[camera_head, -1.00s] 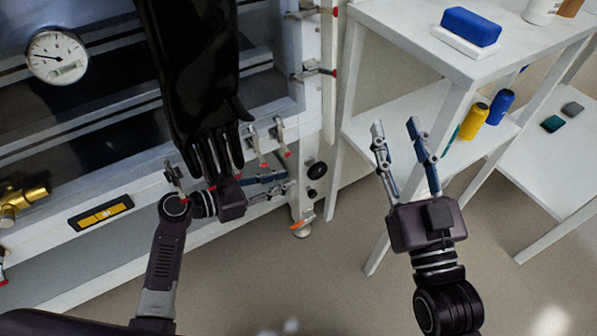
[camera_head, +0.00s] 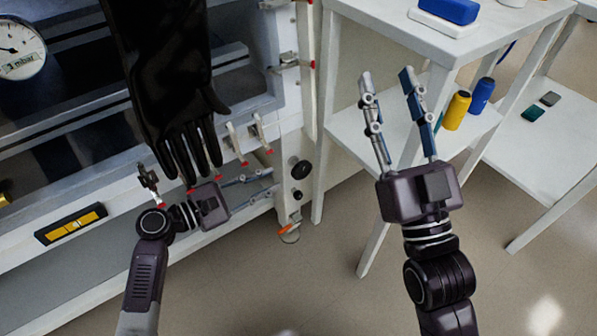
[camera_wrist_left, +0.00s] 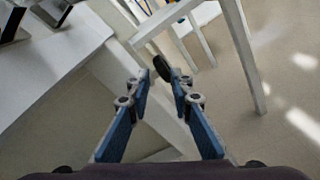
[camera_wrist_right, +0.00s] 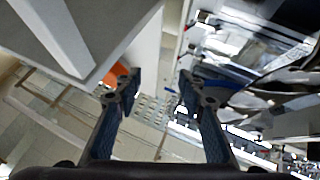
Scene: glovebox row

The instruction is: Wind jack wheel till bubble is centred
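A spirit level (camera_head: 70,223) with a yellow vial lies on the glovebox frame's front ledge at lower left; its bubble is too small to read. A round black wheel (camera_head: 301,169) sits on the white corner post, with a smaller black knob below it. My left gripper (camera_head: 272,183) is open and empty, its fingers pointing right, just short of the post. In the left wrist view a black disc (camera_wrist_left: 162,68), apparently the wheel, shows edge-on beyond and between the parted fingertips. My right gripper (camera_head: 386,78) is open and empty, raised before the white shelf.
A black glove (camera_head: 175,90) hangs close above my left gripper. A dial gauge (camera_head: 20,50) is at upper left. The white shelf (camera_head: 350,110) holds a blue block (camera_head: 448,10), a yellow bottle (camera_head: 456,110) and a blue bottle (camera_head: 482,95). An orange lever (camera_head: 289,228) is at the post's foot.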

